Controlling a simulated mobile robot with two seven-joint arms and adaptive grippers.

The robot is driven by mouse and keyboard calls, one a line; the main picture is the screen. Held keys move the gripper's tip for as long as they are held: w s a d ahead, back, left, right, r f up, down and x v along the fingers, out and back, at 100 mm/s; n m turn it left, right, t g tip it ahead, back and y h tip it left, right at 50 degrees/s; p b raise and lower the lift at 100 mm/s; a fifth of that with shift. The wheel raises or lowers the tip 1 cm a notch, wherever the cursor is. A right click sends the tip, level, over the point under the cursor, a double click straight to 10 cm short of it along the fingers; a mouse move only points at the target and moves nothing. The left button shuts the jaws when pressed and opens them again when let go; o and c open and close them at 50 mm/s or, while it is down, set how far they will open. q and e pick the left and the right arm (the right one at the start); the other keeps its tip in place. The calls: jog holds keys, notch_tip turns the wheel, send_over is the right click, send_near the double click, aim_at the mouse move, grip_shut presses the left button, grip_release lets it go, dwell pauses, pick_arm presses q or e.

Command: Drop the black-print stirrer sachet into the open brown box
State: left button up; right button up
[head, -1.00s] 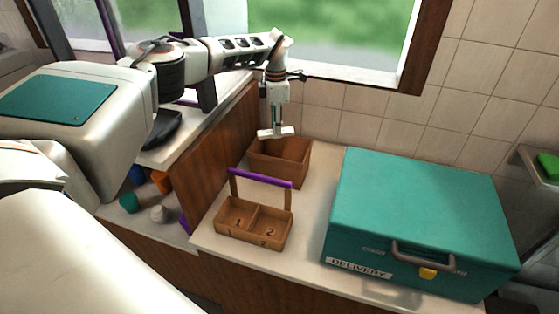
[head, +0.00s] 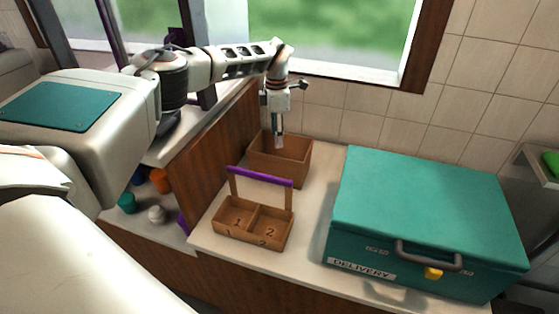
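The open brown box (head: 296,165) stands at the back of the counter, against the wood partition. My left gripper (head: 279,135) points straight down over it, with its tips at the box opening. A small pale piece (head: 279,143), which looks like the sachet, shows at the fingertips, narrow and upright in this view. The fingers look closed on it. Its print is too small to read. The box floor is mostly hidden by its front wall. My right gripper is not in view.
A two-compartment wooden caddy (head: 232,234) with a purple handle stands in front of the box. A large teal delivery case (head: 420,205) fills the right of the counter. The wood partition (head: 222,155) rises on the left, and the window sill lies behind.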

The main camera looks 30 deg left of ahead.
pick_arm(q)
notch_tip(320, 180, up, 12)
dwell(0.6)
dwell(0.4)
